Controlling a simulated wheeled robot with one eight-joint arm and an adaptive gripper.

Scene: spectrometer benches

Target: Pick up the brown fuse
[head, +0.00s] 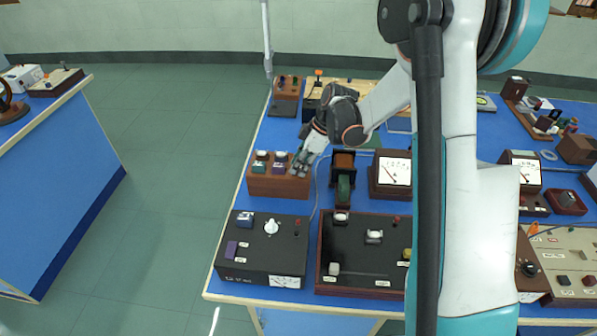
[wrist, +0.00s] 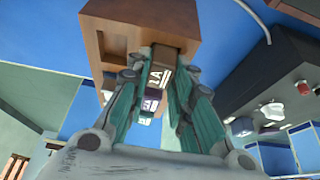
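The brown fuse (wrist: 165,54), a small brown block with a white label, sits at the wooden fuse box (wrist: 110,22) in the wrist view. My gripper (wrist: 162,75) has its two green-padded fingers on either side of the fuse, very close to it. I cannot tell whether the pads touch it. In the head view my gripper (head: 301,163) is low over the right end of the wooden fuse box (head: 275,185) and hides the brown fuse there. A purple fuse (head: 281,157) and a green fuse (head: 262,155) stand to its left on the box.
A black instrument box (head: 262,255) and a dark panel (head: 362,270) stand in front. A dark stand with a green coil (head: 344,188) and a meter (head: 394,172) stand close on the right. A cable runs past the box. Clear blue tabletop lies left of the box.

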